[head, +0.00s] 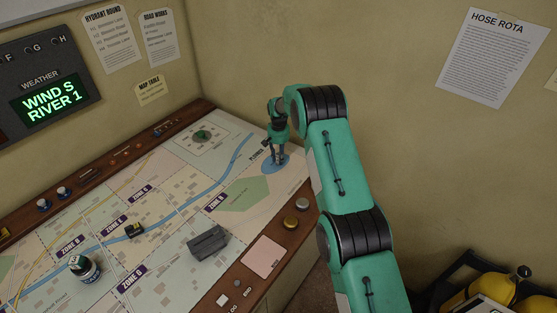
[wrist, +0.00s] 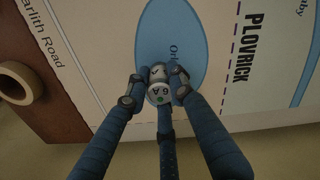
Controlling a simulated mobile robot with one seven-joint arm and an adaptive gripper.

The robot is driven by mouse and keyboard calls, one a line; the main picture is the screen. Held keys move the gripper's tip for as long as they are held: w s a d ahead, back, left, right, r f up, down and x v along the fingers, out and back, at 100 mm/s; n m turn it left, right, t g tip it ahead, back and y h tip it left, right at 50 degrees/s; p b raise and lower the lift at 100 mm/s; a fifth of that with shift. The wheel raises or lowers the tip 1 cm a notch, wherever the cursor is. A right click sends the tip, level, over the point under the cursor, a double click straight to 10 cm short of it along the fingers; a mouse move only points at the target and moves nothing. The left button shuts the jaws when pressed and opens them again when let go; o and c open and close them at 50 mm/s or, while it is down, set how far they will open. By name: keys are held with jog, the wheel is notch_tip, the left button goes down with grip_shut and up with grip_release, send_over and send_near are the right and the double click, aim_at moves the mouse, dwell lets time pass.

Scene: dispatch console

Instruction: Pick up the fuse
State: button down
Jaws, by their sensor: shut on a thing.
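The fuse (wrist: 159,93) shows in the wrist view as a small white-ended piece marked "6A". It sits between the fingertips of my gripper (wrist: 158,84), which is shut on it. Behind it is the blue oval (wrist: 172,35) printed on the map near the word PLOVRICK. In the head view my gripper (head: 276,158) points down over this same blue oval at the map's far right end. The fuse cannot be made out there. I cannot tell whether it touches the map.
The map table (head: 165,205) carries a dark grey block (head: 208,242), a small black and yellow piece (head: 135,231) and a dark green, white-banded container (head: 84,267). A tan ring (wrist: 16,80) shows in the wrist view. Walls stand behind.

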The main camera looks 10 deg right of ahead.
jog(key=shift+r, duration=0.15)
jog(key=shift+r, duration=1.65)
jog(key=s, duration=0.5)
jog(key=s+r, duration=0.1)
jog(key=s, duration=1)
jog(key=shift+d+r, duration=0.25)
jog(key=shift+d, duration=0.15)
